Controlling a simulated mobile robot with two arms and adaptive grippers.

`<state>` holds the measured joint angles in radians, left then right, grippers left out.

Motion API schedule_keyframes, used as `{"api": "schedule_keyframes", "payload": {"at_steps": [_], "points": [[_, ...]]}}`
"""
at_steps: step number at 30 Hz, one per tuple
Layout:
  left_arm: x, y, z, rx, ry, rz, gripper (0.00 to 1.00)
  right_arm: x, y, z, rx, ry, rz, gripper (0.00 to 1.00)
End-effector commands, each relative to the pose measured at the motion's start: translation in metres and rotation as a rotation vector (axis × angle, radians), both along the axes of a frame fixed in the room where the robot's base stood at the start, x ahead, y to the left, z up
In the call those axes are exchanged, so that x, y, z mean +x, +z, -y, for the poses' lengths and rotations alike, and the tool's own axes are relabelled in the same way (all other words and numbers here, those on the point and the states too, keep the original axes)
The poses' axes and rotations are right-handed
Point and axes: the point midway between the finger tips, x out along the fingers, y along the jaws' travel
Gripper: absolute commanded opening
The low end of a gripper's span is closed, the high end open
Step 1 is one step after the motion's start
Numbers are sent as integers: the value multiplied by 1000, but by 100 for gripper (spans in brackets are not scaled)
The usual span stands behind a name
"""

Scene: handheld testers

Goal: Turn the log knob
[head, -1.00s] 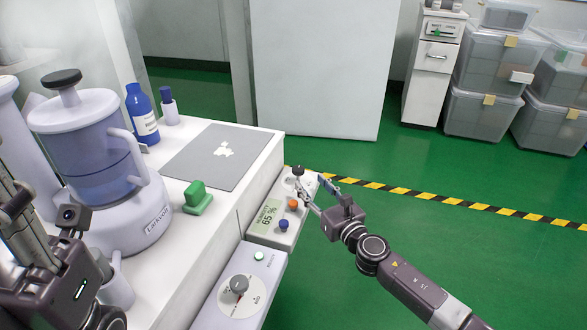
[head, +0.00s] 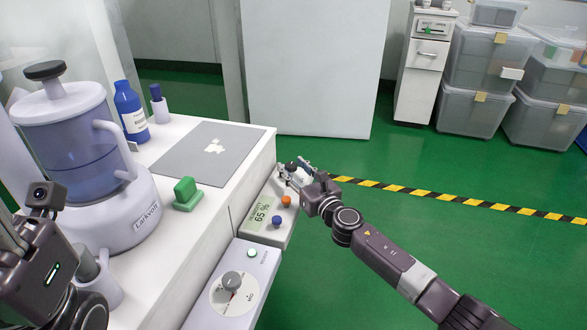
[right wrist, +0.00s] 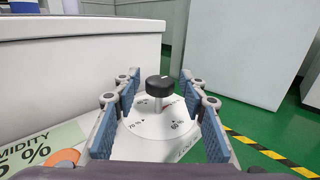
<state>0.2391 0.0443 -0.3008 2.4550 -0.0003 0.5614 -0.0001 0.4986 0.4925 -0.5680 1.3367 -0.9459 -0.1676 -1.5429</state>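A black round knob (right wrist: 160,88) stands on a white dial (right wrist: 150,128) with number marks in the right wrist view. The knob (head: 290,167) also shows at the far end of the handheld humidity tester (head: 255,233), which displays 65 %. My right gripper (right wrist: 160,105) is open, with blue-padded fingers on either side of the knob and a gap on each side. In the head view my right gripper (head: 299,171) is over the tester's far end. My left gripper (head: 50,270) is at the left edge; its fingers are unclear.
A second tester with a grey knob (head: 232,281) is nearer. The tester has orange (head: 286,201) and blue (head: 277,220) buttons. The white counter (head: 205,240) rises left of it, holding a blender-like jug (head: 75,150) and a green block (head: 186,192).

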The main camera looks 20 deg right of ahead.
Motion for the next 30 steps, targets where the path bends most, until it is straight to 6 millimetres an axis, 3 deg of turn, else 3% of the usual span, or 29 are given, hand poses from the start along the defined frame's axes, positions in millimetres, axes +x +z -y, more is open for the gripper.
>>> {"api": "schedule_keyframes", "payload": {"at_steps": [1, 9, 14, 21, 30], "points": [[0, 0, 0, 0, 0, 0, 40, 0, 0, 0, 0, 0, 0, 31], [-1, 0, 0, -1, 0, 2, 40, 0, 0, 0, 0, 0, 0, 2], [-2, 6, -1, -3, -1, 7, 40, 0, 1, -2, 3, -31, -2, 2], [8, -6, -3, -7, -2, -46, 40, 0, 1, -2, 1, -131, -1, 2], [8, -7, -2, -6, -3, -47, 40, 0, 0, -2, 0, -138, 0, 2]]}}
